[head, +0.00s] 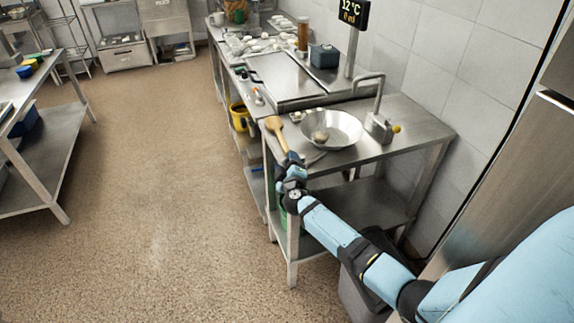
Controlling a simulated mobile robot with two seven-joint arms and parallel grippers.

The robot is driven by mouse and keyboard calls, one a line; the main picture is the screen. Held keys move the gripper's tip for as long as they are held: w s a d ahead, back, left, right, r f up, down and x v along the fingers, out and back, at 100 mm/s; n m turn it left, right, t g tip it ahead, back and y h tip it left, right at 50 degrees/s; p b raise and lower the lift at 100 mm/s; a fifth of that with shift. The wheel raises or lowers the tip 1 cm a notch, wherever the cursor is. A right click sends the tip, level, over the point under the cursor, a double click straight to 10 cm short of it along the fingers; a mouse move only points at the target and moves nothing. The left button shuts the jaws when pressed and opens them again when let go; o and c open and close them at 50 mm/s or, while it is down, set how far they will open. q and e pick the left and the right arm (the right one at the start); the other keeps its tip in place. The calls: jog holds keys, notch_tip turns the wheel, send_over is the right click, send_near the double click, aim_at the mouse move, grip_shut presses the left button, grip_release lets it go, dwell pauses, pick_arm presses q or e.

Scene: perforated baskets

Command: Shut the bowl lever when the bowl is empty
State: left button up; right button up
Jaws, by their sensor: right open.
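A wide metal bowl (343,127) sits on the steel table, with a small brown round thing (320,136) showing inside it. To its right stands a grey fixture (378,127) with a tall curved spout and a yellow-tipped lever (396,129). My right gripper (292,160) is open at the table's front left corner, to the left of and below the bowl, apart from the lever. A wooden utensil (276,132) lies just beyond the fingers; I cannot tell whether they touch it. My left gripper is not in view.
A steel counter with a covered tray (287,77), a dark blue box (324,56) and a display post (354,14) continues behind. A yellow bucket (239,117) is on the lower shelf. The floor (150,180) to the left is clear.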

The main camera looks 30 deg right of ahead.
jog(key=shift+w+d, duration=0.2)
jog(key=shift+w, duration=0.2)
jog(key=shift+c, duration=0.3)
